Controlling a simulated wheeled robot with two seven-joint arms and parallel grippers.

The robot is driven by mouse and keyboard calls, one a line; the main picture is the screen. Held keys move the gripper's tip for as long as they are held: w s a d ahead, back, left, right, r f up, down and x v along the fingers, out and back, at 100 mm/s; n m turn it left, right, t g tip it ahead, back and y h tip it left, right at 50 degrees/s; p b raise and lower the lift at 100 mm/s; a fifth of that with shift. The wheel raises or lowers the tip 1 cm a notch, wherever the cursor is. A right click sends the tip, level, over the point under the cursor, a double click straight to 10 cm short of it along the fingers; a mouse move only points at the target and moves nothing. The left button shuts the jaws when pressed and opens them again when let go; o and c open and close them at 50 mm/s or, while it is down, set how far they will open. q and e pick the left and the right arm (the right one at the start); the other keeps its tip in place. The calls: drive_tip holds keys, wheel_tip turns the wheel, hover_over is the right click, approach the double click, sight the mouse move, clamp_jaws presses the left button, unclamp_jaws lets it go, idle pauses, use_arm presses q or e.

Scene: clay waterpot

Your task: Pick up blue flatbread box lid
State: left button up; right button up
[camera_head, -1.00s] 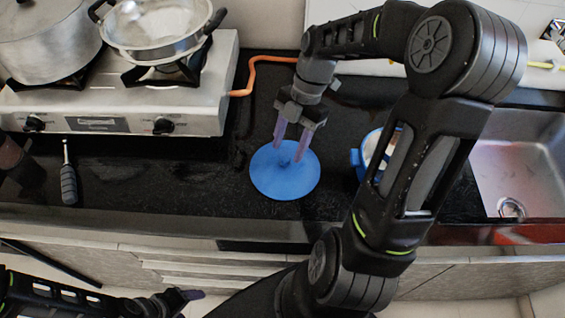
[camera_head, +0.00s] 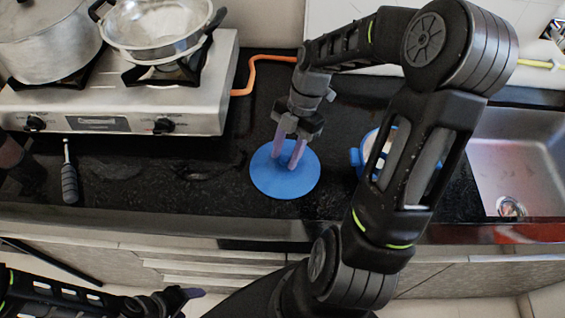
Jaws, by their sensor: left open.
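The blue flatbread box lid (camera_head: 265,183) is a round disc lying on the black counter, in front of and to the right of the stove. My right gripper (camera_head: 286,160) comes down over the lid from behind, with its two purple fingers pointing down at the lid's middle. A gap shows between the fingers. They partly hide the lid's centre, and I cannot tell whether they touch or grip a knob there. My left gripper (camera_head: 192,294) is low in the picture, in front of the counter, empty and away from the lid.
A blue-rimmed container (camera_head: 356,158) stands to the right, partly hidden behind my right arm. The stove (camera_head: 200,112) holds a pot and a pan. A dark-handled tool (camera_head: 69,182) lies at left. A sink (camera_head: 520,165) is at right.

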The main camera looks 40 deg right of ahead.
clamp_jaws()
idle(1.1)
